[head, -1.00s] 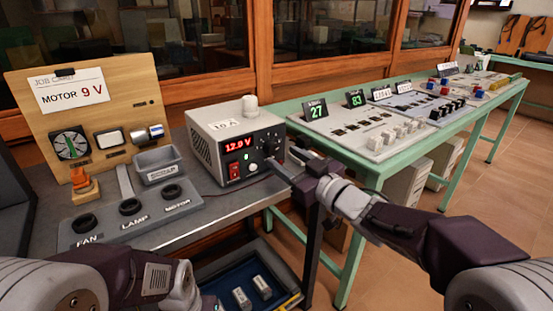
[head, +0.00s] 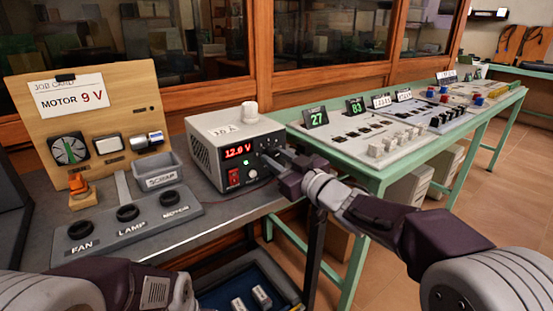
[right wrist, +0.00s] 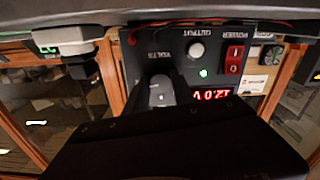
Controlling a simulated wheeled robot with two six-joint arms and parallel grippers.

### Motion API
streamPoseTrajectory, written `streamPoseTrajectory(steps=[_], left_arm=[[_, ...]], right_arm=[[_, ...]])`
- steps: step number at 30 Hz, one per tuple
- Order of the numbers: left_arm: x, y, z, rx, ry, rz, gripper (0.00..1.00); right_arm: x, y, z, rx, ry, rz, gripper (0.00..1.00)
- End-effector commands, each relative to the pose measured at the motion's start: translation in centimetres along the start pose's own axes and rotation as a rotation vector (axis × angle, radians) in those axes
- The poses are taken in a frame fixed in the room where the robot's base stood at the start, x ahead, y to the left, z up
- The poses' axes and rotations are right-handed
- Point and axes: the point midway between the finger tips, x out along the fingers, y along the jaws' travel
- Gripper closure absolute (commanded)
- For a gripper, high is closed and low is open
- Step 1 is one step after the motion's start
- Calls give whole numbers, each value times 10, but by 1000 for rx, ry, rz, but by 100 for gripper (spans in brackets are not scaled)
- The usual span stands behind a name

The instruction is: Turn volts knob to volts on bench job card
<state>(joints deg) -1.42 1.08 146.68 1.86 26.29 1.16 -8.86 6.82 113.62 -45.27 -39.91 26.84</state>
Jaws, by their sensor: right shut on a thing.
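The bench job card (head: 72,98) on the wooden board reads MOTOR 9 V. The grey power supply (head: 203,153) stands on the bench, and its red display (head: 238,150) reads 12.0 V. My right gripper (head: 271,157) is at the right side of its front panel. In the right wrist view, which is upside down, the volts knob (right wrist: 161,90) sits by the VOLTS label between my fingers, which are shut on it. The knob's pointer mark cannot be made out, and in the head view the gripper hides the knob. My left gripper is out of the head view.
A red power switch (head: 233,177) and a green light are left of my gripper. A switch panel (head: 130,221) marked FAN, LAMP and MOTOR and a SCRAP tray (head: 160,179) are on the left. A green table (head: 360,176) with control panels stands right.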

Motion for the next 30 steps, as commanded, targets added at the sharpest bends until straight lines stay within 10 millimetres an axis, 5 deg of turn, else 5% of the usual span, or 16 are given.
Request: streamPoseTrajectory(steps=[30], left_arm=[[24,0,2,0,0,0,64]], right_arm=[[0,1,1,-630,-2,-1,100]])
